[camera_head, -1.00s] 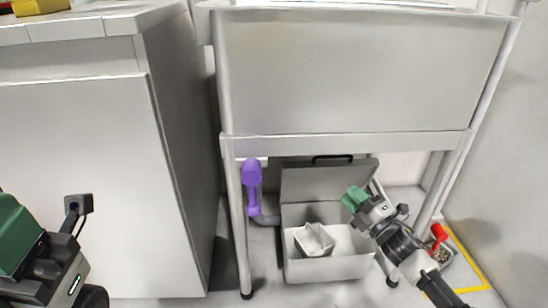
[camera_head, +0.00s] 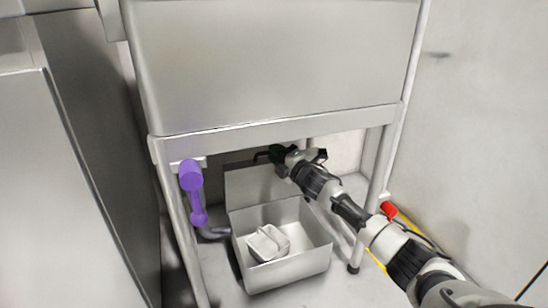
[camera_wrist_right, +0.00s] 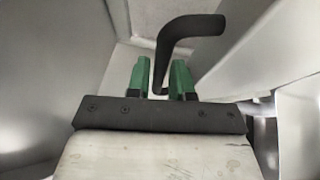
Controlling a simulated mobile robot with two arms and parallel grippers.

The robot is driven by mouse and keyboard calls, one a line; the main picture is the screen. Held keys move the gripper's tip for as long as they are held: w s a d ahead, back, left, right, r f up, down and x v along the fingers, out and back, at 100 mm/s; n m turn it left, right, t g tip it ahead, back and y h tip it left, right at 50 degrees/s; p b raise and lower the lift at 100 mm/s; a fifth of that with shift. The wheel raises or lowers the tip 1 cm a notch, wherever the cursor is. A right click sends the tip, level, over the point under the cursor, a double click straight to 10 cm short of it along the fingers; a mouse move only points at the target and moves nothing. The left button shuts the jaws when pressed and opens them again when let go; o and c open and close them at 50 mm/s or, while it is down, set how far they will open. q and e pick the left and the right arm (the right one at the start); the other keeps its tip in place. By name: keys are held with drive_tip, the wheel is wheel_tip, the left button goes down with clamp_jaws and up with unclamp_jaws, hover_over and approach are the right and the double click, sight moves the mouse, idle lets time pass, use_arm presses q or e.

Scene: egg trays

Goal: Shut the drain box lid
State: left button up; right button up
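The grey drain box (camera_head: 290,272) stands on the floor under the sink. Its lid (camera_head: 250,188) is open and stands up at the back of the box. My right gripper (camera_head: 276,153) is at the lid's top edge, by the black handle (camera_head: 261,156). In the right wrist view, the black handle (camera_wrist_right: 188,27) reaches down between the green fingertips of my right gripper (camera_wrist_right: 160,80). The fingers are apart, with gaps visible beside the handle. My left gripper is out of view.
A small white basket (camera_head: 268,244) sits inside the box. The sink frame's crossbar (camera_head: 280,132) and legs surround the box closely. A purple pipe (camera_head: 193,190) hangs at the left, and a red object (camera_head: 388,209) is at the right.

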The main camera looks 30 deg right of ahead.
drive_tip(key=shift+w+r, duration=0.1)
drive_tip(key=shift+w, duration=0.3)
clamp_jaws()
drive_tip(key=shift+s+a, duration=0.1)
